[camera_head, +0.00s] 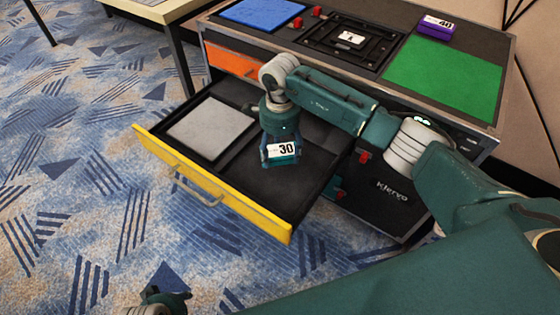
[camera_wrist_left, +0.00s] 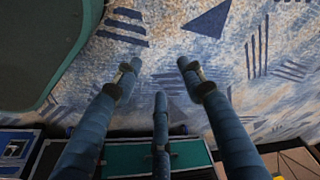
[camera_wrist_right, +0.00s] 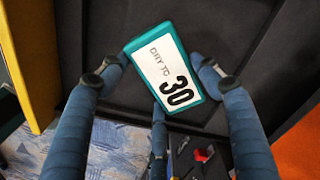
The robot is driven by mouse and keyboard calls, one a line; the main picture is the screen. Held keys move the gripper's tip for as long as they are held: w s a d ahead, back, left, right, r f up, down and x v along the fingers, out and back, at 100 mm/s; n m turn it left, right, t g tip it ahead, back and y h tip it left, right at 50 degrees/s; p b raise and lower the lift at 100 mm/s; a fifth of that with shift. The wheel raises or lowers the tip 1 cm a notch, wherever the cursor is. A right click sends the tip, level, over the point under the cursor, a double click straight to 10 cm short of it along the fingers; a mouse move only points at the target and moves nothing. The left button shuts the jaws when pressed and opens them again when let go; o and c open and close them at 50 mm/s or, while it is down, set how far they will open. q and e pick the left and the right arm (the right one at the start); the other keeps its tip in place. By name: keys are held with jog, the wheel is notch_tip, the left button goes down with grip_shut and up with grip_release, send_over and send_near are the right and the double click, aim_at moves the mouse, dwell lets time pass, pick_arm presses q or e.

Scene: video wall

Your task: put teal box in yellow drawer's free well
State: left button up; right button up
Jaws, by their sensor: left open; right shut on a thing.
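The teal box (camera_head: 283,161), with a white label reading 30, is held by my right gripper (camera_head: 279,146) over the right well (camera_head: 292,192) of the open yellow drawer (camera_head: 215,187). In the right wrist view the teal box (camera_wrist_right: 197,96) sits between the fingers of my right gripper (camera_wrist_right: 160,62), slightly tilted in the picture. I cannot tell whether it touches the well floor. The drawer's left well holds a flat grey panel (camera_head: 210,127). My left gripper (camera_wrist_left: 157,72) is open and empty above the carpet; only part of it shows at the head view's bottom edge.
The cabinet top carries a blue mat (camera_head: 262,13), a black frame with a label reading 1 (camera_head: 350,37), a green mat (camera_head: 445,77) and a purple box (camera_head: 436,27). An orange drawer front (camera_head: 235,61) is behind the yellow drawer. Carpet at left is clear.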

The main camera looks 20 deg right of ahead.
aim_at(280, 161)
notch_tip(280, 161, down, 4)
jog(key=shift+r+b, duration=0.2)
jog(key=shift+b, duration=0.1)
jog(key=shift+f, duration=0.3)
pick_arm(q)
notch_tip(280, 161, up, 2)
jog(key=shift+w+r, duration=0.1)
pick_arm(e)
jog(key=shift+f, duration=0.1)
pick_arm(q)
jog(key=shift+r, duration=0.5)
pick_arm(e)
jog(key=o, duration=1.3)
pick_arm(q)
jog(key=shift+w, duration=0.15)
notch_tip(280, 161, down, 6)
jog(key=s+p, duration=0.1)
jog(key=shift+f+p, duration=0.2)
jog(key=shift+p, duration=0.1)
pick_arm(e)
notch_tip(280, 161, up, 12)
jog(key=shift+r, duration=0.15)
